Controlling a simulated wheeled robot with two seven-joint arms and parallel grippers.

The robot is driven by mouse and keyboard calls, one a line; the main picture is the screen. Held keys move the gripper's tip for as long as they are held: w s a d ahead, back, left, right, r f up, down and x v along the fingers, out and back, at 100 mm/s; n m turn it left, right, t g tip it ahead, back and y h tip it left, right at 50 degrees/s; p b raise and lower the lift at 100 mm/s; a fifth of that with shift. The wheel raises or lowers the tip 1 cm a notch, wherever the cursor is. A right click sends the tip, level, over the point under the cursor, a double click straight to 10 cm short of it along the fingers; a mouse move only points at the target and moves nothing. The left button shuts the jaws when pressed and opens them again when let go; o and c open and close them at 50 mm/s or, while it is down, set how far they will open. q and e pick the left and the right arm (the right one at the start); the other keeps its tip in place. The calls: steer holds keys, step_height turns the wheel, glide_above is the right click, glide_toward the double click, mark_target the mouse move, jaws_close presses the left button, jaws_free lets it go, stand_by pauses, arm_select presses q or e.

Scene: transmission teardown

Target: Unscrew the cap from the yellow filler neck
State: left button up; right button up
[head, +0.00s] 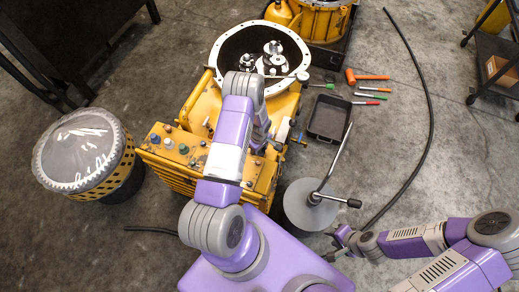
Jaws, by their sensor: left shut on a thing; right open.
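The yellow transmission housing (206,106) stands in the middle of the head view, its round bell opening (222,52) at the far end. My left arm reaches over it. My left gripper (274,144) is low at the housing's right side, largely covered by my own wrist. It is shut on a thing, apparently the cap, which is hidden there. I cannot pick out the yellow filler neck clearly or tell whether the cap is on it. My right gripper (336,246) is open and empty, low over the floor to the right, apart from the housing.
A grey disc stand (302,212) with a bent rod is just right of the housing. A black tray (328,119), an orange-headed hammer (366,76) and several coloured-handled tools lie beyond. A drum with a clear cover (78,150) stands left. A black hose (427,110) curves across free floor.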

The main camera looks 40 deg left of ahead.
arm_select(q)
steer(key=shift+n, duration=1.1)
steer(key=shift+d+n, duration=0.1)
steer(key=shift+n, duration=0.9)
steer(key=n, duration=0.3)
steer(key=n, duration=0.4)
steer(key=shift+n, duration=0.7)
